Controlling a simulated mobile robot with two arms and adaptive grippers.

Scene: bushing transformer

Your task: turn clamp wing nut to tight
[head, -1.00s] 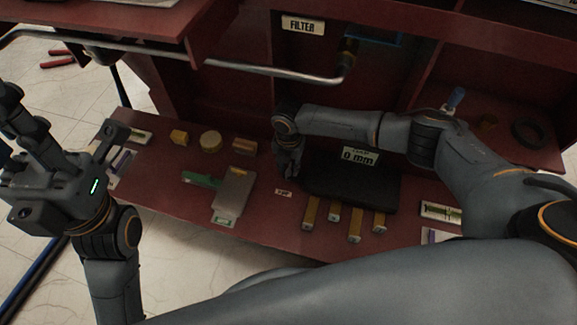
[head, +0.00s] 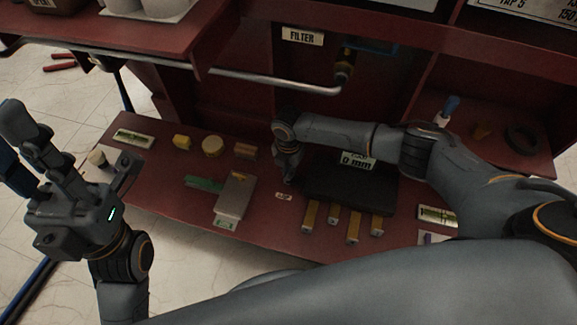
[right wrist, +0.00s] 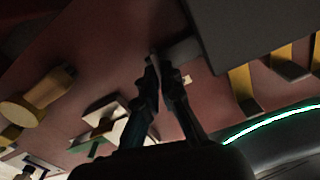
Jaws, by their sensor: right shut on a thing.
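My right gripper (head: 288,178) reaches down to the red bench at the left end of a dark flat block (head: 340,193). A plate reading 0 mm (head: 357,161) stands at the block's back edge. In the right wrist view the right fingertips (right wrist: 153,64) are close together, at a grey piece (right wrist: 181,51) that sticks out from the dark block. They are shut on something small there. The wing nut itself is too dark and covered to make out. My left gripper (head: 70,175) is raised at the left, away from the block; its finger gap is unclear.
A grey plate (head: 234,195) and a green piece (head: 203,182) lie left of the right gripper. Several yellow-topped bars (head: 332,218) lie before the block. A metal rail (head: 270,82) crosses above the bench. A FILTER sign (head: 303,36) hangs behind.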

